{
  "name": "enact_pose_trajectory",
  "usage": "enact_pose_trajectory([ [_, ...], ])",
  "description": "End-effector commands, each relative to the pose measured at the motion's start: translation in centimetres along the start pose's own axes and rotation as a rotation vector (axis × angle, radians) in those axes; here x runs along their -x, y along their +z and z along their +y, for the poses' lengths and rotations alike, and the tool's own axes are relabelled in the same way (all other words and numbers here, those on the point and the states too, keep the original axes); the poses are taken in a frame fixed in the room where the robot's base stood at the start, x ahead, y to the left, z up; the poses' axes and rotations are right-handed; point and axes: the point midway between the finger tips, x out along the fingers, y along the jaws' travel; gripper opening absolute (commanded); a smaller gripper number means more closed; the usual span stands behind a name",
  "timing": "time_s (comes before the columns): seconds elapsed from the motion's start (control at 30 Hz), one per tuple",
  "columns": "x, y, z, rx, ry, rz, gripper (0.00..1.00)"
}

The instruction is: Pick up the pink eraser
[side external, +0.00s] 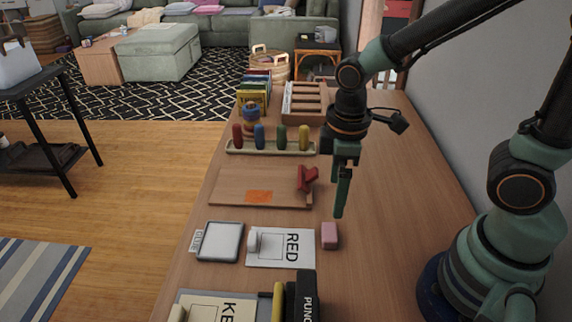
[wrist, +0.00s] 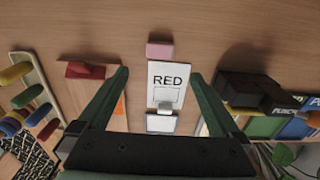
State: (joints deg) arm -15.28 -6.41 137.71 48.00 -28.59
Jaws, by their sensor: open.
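The pink eraser (side external: 329,235) is a small block on the wooden table, just right of the white card marked RED (side external: 291,250) in the side view. In the wrist view the eraser (wrist: 160,50) lies at the top middle, just beyond the card's edge (wrist: 155,75). My gripper (side external: 339,212) hangs above the table, pointing down, behind the eraser in the side view and apart from it. In the wrist view its two green fingers (wrist: 163,88) are spread wide with nothing held; the card and eraser show beyond and between them.
A white-grey pad (side external: 220,242) lies left of the card. A black hole punch (side external: 305,297) stands in front. Behind are a wooden board (side external: 235,187) with a red object (side external: 306,179), a tray of coloured pegs (side external: 270,150) and a wooden rack (side external: 303,103).

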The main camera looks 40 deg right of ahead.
Motion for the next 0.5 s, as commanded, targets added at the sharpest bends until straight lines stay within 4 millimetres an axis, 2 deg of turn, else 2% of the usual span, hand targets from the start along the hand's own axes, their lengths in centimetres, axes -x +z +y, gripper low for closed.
enact_pose_trajectory([
  [0.17, -1.6, 0.1, -0.3, 0.025, -0.010, -0.017, 1.00],
  [0.5, -6.3, 0.1, -0.3, 0.021, -0.008, -0.015, 1.00],
])
